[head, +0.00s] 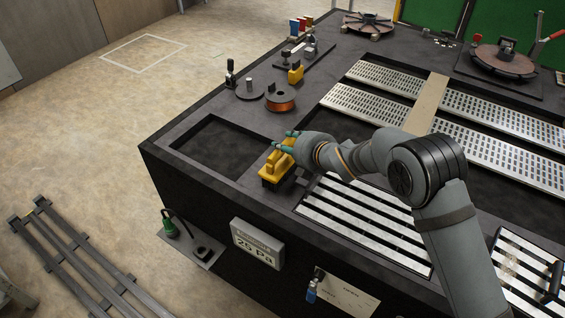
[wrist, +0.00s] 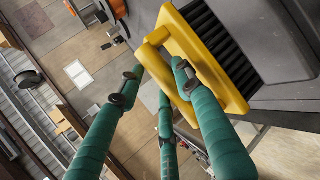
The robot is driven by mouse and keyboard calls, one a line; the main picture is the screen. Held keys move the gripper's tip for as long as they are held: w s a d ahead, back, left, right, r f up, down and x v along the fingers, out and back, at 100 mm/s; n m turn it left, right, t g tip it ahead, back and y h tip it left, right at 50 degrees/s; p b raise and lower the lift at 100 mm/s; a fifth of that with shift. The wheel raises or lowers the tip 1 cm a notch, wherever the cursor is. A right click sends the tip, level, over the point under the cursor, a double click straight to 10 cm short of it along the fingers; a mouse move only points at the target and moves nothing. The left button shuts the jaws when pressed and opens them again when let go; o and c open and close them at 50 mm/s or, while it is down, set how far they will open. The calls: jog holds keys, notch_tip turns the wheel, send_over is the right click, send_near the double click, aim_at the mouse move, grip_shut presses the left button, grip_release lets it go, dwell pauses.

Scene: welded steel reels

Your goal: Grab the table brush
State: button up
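The table brush (head: 277,166) is a yellow block with a raised handle and dark bristles. In the head view it is on the black table's near edge, just right of the sunken tray. My gripper (head: 290,141) is at the top of the brush, with its green fingers spread. In the wrist view the brush (wrist: 218,65) fills the upper right, its dark bristles showing. There my gripper's fingers (wrist: 155,72) are apart on either side of the yellow handle bar. Firm contact cannot be made out.
The black table (head: 205,200) has an empty sunken tray (head: 215,148) left of the brush. An orange spool (head: 280,98) and a small yellow block (head: 295,73) stand behind it. Slatted grates (head: 365,222) lie to the right. A display sign (head: 257,245) hangs on the front side.

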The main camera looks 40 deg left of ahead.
grip_shut()
jog(key=shift+r, duration=0.2)
dwell(0.6)
